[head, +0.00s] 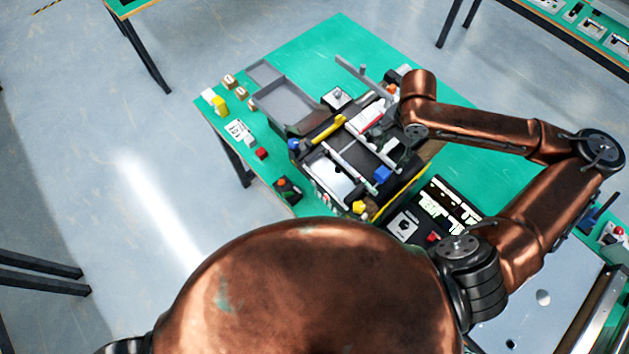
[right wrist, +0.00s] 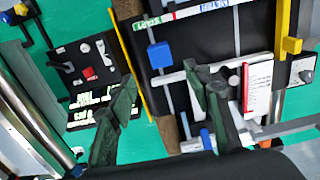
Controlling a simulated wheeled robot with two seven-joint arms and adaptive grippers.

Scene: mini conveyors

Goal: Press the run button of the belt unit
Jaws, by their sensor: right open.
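The belt unit (head: 385,190) is a dark frame with pale cross bars and a yellow edge, in the middle of the green table in the head view. A control panel (head: 403,226) with a black knob and a red button (head: 432,237) lies at its near right side. In the right wrist view the panel (right wrist: 70,50) shows the red button (right wrist: 89,73) and a black switch, left of the yellow edge. I cannot tell which control is the run button. My right gripper (right wrist: 161,80) is open and empty above the belt unit; its fingertips are hard to make out in the head view. My left gripper is out of view.
A blue block (right wrist: 160,54) and a white-and-red box (right wrist: 258,84) lie at the belt unit. Grey trays (head: 290,101) and several small blocks stand toward the far left. A small button box (head: 288,190) sits at the table's left edge. The far table end is clear.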

